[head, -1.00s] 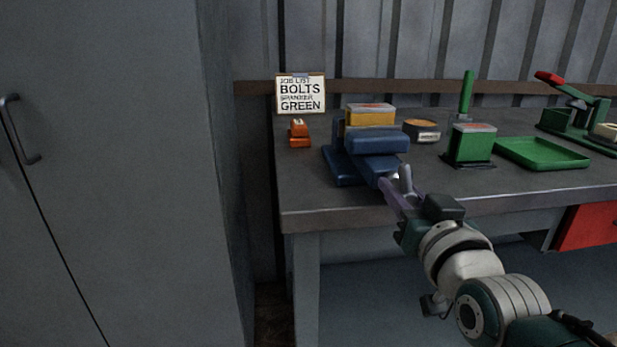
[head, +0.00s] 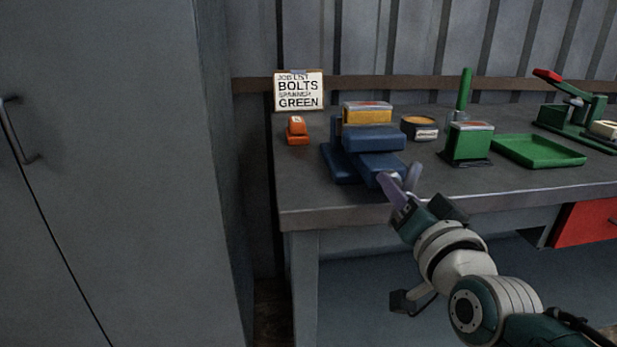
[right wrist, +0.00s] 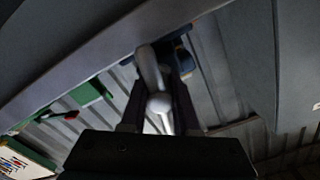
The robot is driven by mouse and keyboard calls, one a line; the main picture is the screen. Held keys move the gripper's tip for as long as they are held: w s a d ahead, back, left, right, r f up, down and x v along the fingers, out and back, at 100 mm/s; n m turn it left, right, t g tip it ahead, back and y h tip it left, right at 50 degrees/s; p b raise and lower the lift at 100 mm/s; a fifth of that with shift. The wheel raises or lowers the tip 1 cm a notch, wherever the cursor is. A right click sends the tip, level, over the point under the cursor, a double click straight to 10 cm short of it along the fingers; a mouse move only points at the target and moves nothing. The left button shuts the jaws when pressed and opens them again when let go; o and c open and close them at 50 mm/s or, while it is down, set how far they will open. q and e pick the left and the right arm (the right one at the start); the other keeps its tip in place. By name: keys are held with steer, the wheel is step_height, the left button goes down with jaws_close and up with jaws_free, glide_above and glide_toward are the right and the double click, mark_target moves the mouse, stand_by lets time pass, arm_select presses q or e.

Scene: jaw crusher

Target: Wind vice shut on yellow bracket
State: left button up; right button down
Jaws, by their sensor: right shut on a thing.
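The blue vice (head: 374,141) stands near the front left of the bench. The yellow bracket (head: 367,116) sits upright behind the vice's front jaw, with its upper part showing above it. Its lower part is hidden, so I cannot tell whether the jaw touches it. My right gripper (head: 401,187) is at the front of the vice, shut on the vice's grey handle (head: 414,176). In the right wrist view the handle (right wrist: 152,75), with its rounded knob end, lies between the dark fingers. My left gripper is not in view.
An orange block (head: 297,130) stands left of the vice, below a job list sign (head: 299,92). A round tin (head: 419,128), a green stand (head: 468,143), a green tray (head: 540,151) and a green red-handled press (head: 565,110) are to the right. A grey cabinet (head: 110,170) fills the left.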

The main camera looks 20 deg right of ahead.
steer(key=c, duration=0.7)
jaws_free()
steer(key=p+v, duration=0.2)
steer(key=v, duration=0.8)
steer(key=shift+d, duration=0.1)
